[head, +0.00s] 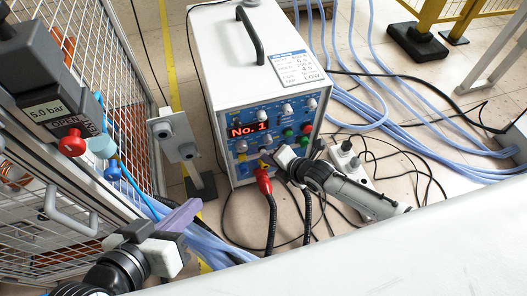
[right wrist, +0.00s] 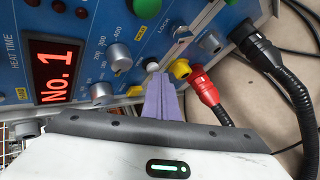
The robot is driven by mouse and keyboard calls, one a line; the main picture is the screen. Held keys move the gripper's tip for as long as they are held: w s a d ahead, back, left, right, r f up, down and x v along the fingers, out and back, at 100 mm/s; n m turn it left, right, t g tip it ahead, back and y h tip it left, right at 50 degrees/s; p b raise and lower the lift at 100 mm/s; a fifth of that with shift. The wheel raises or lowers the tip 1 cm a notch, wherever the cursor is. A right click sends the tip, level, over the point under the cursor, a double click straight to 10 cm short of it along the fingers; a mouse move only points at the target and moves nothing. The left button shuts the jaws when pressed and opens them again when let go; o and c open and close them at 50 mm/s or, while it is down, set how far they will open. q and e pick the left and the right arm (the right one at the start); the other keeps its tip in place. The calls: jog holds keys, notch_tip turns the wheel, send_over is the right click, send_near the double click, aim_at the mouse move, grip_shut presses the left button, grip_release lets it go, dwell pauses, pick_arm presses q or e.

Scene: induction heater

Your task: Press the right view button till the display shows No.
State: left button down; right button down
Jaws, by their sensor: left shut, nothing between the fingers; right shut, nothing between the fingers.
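The heater (head: 225,70) is a white box with a blue front panel. Its red display (head: 249,129) reads "No. 1" and also shows, turned sideways, in the right wrist view (right wrist: 55,77). My right gripper (head: 268,158) is at the lower part of the panel. In the right wrist view its purple fingers (right wrist: 154,76) are shut, with tips at or just before a small pale round button (right wrist: 152,65). I cannot tell whether they touch, nor read a view label there. My left gripper (head: 190,208) is shut and empty at the lower left, away from the heater.
A grey knob (right wrist: 102,93), a yellow socket (right wrist: 181,69) and a red cable plug (right wrist: 200,86) sit close to the right fingers. A power strip (head: 348,165) and blue hoses (head: 385,110) lie right of the heater. A mesh fence (head: 65,190) stands left.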

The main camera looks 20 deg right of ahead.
jog(key=shift+s+p, duration=0.3)
jog(key=shift+s, duration=0.3)
jog(key=s+p, duration=0.3)
jog(key=s, duration=0.2)
jog(key=shift+d, duration=0.1)
jog(key=shift+r, duration=0.1)
dwell(0.7)
